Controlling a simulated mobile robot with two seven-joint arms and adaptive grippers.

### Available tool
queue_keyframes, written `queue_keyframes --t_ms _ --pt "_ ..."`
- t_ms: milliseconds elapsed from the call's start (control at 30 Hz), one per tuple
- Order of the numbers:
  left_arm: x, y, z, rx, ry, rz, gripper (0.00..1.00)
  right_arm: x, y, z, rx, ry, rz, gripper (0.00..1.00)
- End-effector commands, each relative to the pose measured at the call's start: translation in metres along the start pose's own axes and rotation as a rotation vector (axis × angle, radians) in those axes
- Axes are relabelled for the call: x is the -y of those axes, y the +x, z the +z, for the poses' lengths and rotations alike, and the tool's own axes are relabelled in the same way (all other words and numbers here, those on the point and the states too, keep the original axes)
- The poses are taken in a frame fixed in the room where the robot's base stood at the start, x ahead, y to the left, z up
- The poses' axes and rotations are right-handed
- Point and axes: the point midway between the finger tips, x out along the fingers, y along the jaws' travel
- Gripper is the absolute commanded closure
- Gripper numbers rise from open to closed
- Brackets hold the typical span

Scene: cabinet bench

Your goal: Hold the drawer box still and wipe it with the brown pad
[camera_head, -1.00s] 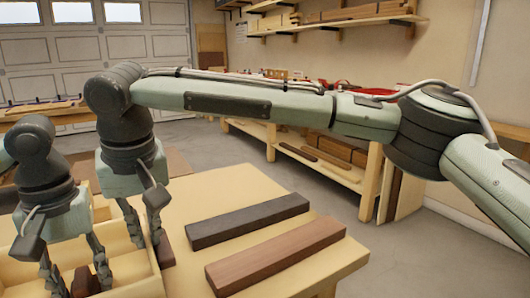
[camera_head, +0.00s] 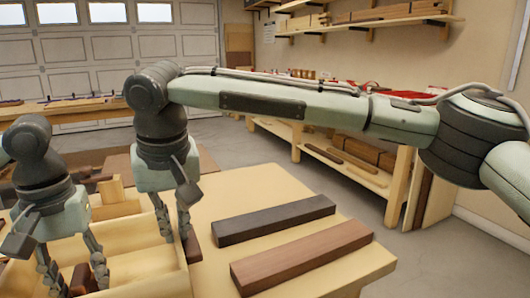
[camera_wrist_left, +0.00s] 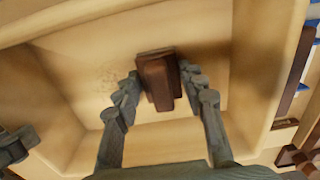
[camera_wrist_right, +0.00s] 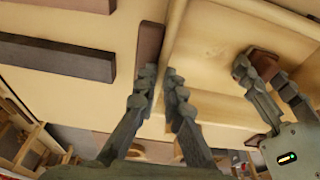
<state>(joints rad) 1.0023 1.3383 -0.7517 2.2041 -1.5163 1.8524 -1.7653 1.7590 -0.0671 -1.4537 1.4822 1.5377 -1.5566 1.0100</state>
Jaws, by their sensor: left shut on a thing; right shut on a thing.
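The drawer box (camera_head: 140,284) is a pale wooden open box at the lower left of the head view. The brown pad (camera_wrist_left: 158,82) is a reddish-brown block inside it. My left gripper (camera_head: 76,276) is inside the box, shut on the pad, with one finger on each side. My right gripper (camera_wrist_right: 162,85) is shut on the box's side wall, one finger inside and one outside. A dark brown piece (camera_wrist_right: 150,45) lies along the outer face of that wall. Faint speckled marks show on the box floor beside the pad in the left wrist view. The pad's underside is hidden.
A dark block (camera_head: 275,219) and a reddish-brown block (camera_head: 300,255) lie on the bench (camera_head: 238,183) right of the box. Bare bench surrounds them. A workbench with shelves (camera_head: 340,165) stands behind, across open floor.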

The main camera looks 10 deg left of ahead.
Motion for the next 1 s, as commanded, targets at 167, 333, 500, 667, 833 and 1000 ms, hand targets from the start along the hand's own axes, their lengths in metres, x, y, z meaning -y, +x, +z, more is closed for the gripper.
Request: queue_keyframes --t_ms 167,333,500,667,833,1000 --pt "0.006 0.002 0.001 0.004 -0.001 -0.007 0.97 0.0 -0.001 0.0 -0.001 -0.001 0.0 1.0" --pt "-0.001 0.002 0.001 0.006 0.004 -0.005 0.97 0.0 -0.001 0.0 -0.002 0.0 0.0 1.0" --pt "-0.013 0.002 0.001 0.005 0.004 -0.003 0.96 0.0 -0.001 0.0 -0.002 -0.001 -0.001 1.0" --pt "-0.024 0.001 0.001 0.005 0.004 -0.002 0.97 0.0 -0.001 -0.001 -0.003 -0.001 -0.001 1.0" --pt "-0.031 0.001 0.001 0.005 0.002 -0.003 0.97 0.001 -0.001 -0.001 -0.003 -0.001 -0.001 1.0" --pt "-0.034 0.0 0.001 0.004 0.001 -0.004 0.97 0.0 -0.001 -0.001 -0.003 -0.001 -0.001 1.0"
